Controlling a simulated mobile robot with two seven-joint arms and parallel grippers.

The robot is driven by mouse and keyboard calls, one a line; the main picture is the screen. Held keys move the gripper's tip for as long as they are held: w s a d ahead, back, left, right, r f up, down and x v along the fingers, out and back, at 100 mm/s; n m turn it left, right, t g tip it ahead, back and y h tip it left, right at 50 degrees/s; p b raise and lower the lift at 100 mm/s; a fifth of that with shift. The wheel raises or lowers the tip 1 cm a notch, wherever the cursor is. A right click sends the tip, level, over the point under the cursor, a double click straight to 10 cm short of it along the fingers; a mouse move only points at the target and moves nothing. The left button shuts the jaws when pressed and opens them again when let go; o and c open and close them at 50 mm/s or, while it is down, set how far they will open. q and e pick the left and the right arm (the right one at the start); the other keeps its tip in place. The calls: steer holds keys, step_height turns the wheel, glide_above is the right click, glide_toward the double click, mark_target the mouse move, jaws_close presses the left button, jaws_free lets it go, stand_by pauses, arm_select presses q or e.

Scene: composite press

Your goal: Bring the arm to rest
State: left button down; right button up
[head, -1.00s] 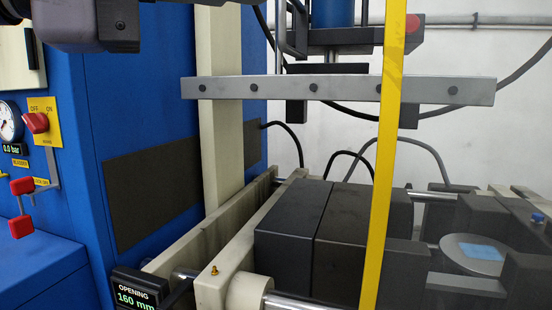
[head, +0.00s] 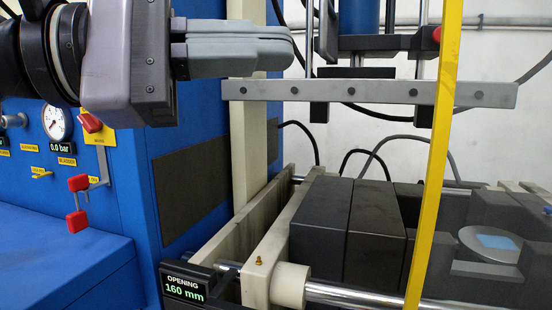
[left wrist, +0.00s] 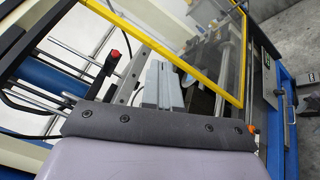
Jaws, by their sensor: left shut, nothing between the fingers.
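My left gripper (head: 283,52) comes in from the upper left in the head view, with its grey fingers together and nothing between them. It hangs in front of the blue press cabinet, and its fingertips end just above the left part of the grey crossbar (head: 400,94); I cannot tell the gap in depth. In the left wrist view the closed fingers (left wrist: 167,80) point away from the camera, above the press. My right gripper is not in view.
A yellow-edged clear guard (head: 437,150) stands at the right. Dark press blocks (head: 330,225) lie below the crossbar. A display (head: 185,288) reads "OPENING 160 mm". Red-handled levers (head: 78,183), a red switch (head: 90,122) and a gauge (head: 57,122) reading 0.0 bar sit on the blue cabinet.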

arm_select(q)
steer(key=w+a+f+m+t+y+p, duration=0.2)
steer(key=w+a+f+m+t, duration=0.25)
steer(key=f+m, duration=0.45)
steer(key=w+a+f+m+t+y+p, duration=0.1)
steer(key=w+a+f+m+t+y, duration=0.1)
steer(key=w+a+f+m+t, duration=0.5)
steer(key=w+a+f+m+t+y+p, duration=0.1)
steer(key=w+f+m+t+y+p, duration=0.3)
steer(key=f+m, duration=0.7)
steer(key=s+a+f+n+g+y, duration=0.2)
steer(key=s+f+n+y, duration=0.15)
steer(key=f+n, duration=0.45)
steer(key=s+a+f+n+g+y, duration=0.1)
steer(key=s+a+f+n+y, duration=0.2)
steer(key=f, duration=0.8)
steer(key=s+a+f+n+g, duration=0.1)
steer(key=s+f+n+g, duration=0.5)
steer(key=s+f, duration=0.8)
steer(key=shift+s+a+f+y+p, duration=0.2)
steer(key=shift+s+y+p, duration=0.1)
steer(key=shift+y, duration=0.15)
